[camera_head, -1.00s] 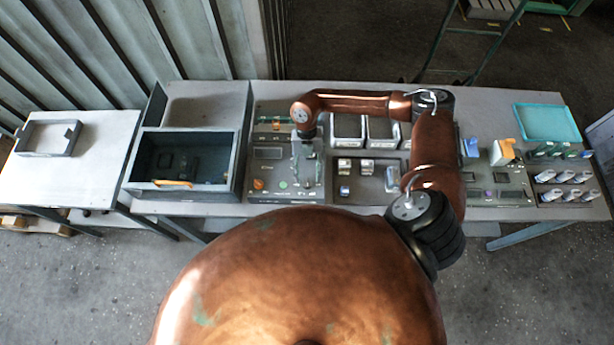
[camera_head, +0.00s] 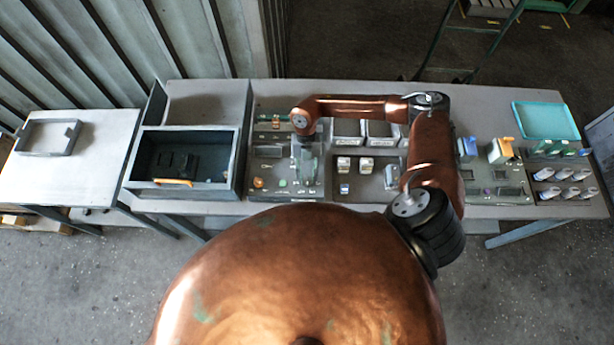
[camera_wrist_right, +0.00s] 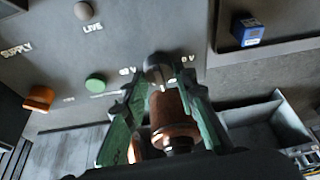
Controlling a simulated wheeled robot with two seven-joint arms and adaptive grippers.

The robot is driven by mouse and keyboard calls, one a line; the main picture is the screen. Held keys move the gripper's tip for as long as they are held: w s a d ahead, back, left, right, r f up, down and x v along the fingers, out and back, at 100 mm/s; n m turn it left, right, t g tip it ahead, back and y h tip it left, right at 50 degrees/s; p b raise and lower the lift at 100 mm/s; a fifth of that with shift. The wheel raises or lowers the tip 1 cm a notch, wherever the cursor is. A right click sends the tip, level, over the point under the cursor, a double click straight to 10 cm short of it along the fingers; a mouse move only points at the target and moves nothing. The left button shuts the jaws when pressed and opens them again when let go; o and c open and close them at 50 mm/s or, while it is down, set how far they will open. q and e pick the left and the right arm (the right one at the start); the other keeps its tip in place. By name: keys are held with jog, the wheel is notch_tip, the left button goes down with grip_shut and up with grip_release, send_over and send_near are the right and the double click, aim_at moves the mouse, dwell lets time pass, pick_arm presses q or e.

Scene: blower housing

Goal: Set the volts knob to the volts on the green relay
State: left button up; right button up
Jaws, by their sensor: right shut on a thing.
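The volts knob (camera_wrist_right: 156,68) is a small grey knob with a light mark, on the grey panel between two white volt labels in the right wrist view. My right gripper (camera_wrist_right: 158,84) has its green fingers closed in on the knob from both sides. In the head view my right gripper (camera_head: 305,172) points down over the control panel (camera_head: 262,170) and hides the knob there. My left gripper is not in view.
A green button (camera_wrist_right: 95,83), an orange switch (camera_wrist_right: 39,97) and a round lamp (camera_wrist_right: 83,10) sit around the knob. A blue block (camera_wrist_right: 247,32) stands in a dark tray beside the panel. An open grey bin (camera_head: 235,165) stands left of the panel.

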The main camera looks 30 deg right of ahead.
jog(key=shift+c, duration=0.8)
jog(key=n+b, duration=0.2)
jog(key=n+h+b, duration=0.1)
jog(key=shift+w+a+f+n+b, duration=0.15)
jog(key=shift+f+n+b, duration=0.05)
jog(key=shift+n+b, duration=0.2)
jog(key=shift+r+n+h+b, duration=0.2)
jog(key=shift+n+h+b, duration=0.2)
jog(key=shift+n, duration=0.4)
jog(key=o, duration=1.1)
jog(key=shift+r, duration=0.15)
jog(key=shift+g, duration=0.3)
jog(key=v, duration=1.1)
jog(key=shift+r, duration=0.35)
